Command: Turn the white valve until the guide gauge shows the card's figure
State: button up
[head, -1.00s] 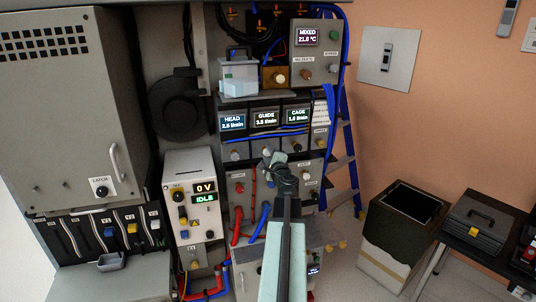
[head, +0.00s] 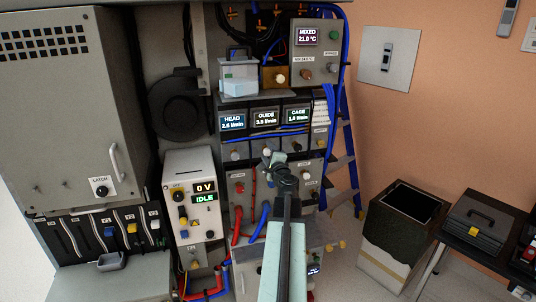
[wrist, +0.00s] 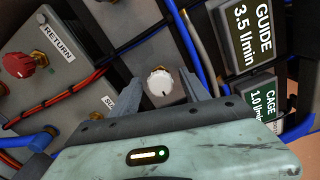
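The white valve (wrist: 160,82) is a small round white knob with a dark pointer mark, on a grey panel in the wrist view. My gripper (wrist: 164,84) is open, its fingers on either side of the knob, with visible gaps; how deep they reach is unclear. In the head view my gripper (head: 273,160) is at the valve row under the gauges and largely hides the knob. The guide gauge (wrist: 258,40) reads 3.5 l/min in the wrist view; its dark screen is also in the head view (head: 265,118). A white sheet (head: 320,112) right of the gauges is unreadable; I cannot tell whether it is the card.
The cage gauge (wrist: 265,103) reads 1.0 l/min. A red return knob (wrist: 18,64) is at the left of the wrist view, with red and blue hoses between. The head gauge (head: 232,122) is left of the guide gauge. A blue ladder (head: 345,165) stands right of the panel.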

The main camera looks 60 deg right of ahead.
jog(key=v, duration=0.8)
jog(key=shift+w, duration=0.1)
